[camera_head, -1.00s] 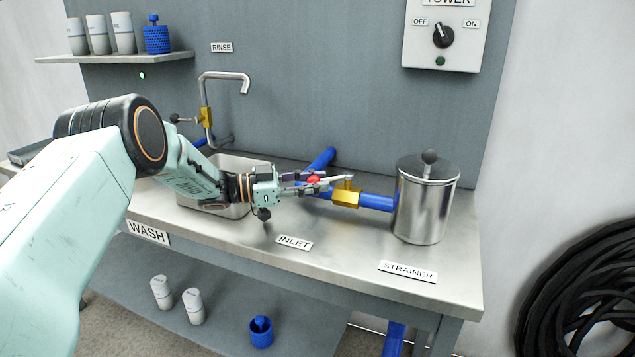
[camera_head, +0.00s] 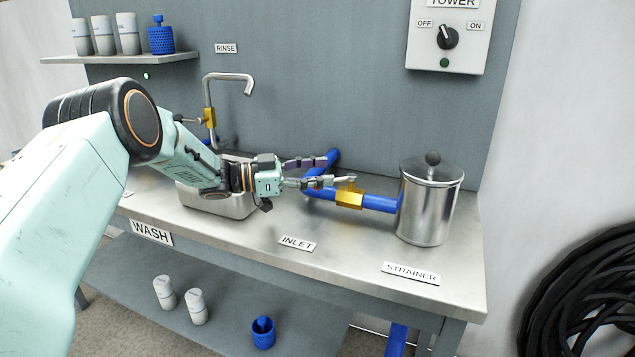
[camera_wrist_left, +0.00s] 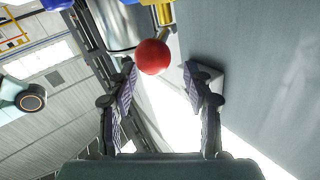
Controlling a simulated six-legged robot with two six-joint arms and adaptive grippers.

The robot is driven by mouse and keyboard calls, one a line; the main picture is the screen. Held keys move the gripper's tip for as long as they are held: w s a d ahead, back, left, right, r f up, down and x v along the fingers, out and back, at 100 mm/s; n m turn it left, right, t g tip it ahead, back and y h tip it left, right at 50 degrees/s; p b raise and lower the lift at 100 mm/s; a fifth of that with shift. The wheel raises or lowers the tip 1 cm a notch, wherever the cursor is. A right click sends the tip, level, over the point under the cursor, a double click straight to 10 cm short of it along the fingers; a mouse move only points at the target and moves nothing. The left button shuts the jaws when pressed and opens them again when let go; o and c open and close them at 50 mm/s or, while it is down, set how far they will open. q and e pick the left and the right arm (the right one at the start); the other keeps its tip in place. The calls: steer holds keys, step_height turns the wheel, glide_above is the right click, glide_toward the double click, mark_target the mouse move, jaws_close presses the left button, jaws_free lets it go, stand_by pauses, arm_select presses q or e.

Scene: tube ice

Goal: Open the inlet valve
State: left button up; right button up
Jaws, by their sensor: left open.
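The inlet valve has a brass body (camera_head: 349,198) on a blue pipe (camera_head: 379,203), behind the INLET label (camera_head: 297,243). Its red ball knob (camera_wrist_left: 152,57) shows in the left wrist view, near the fingertips and closer to the left finger; the brass body (camera_wrist_left: 163,12) is beyond it. My left gripper (camera_head: 336,170) is open, with its fingers pointing right toward the valve. In the left wrist view the gripper (camera_wrist_left: 160,76) has nothing clamped between its spread fingers. In the head view the red knob is hidden. My right gripper is not in view.
A steel strainer pot (camera_head: 427,205) stands right of the valve. The sink (camera_head: 232,203) and the rinse tap (camera_head: 209,100) are behind and under my left arm. The counter front around the INLET and STRAINER (camera_head: 411,273) labels is clear.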

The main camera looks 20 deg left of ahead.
arm_select(q)
step_height(320, 180, up, 7)
steer(key=shift+r, duration=0.15)
